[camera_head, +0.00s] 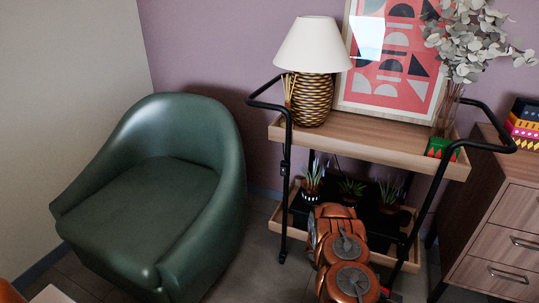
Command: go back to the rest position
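My orange arm with grey round joint covers shows at the lower middle, in front of the trolley's lower shelf. My gripper's fingers do not show in this view. No gas hob shows in this view.
A black-framed trolley (400,146) with wooden shelves carries a lamp (312,65), a framed print (392,70) and a vase of leaves (446,115). Small potted plants (312,182) stand below. A green armchair (150,195) is left; a wooden drawer cabinet (500,235) is right.

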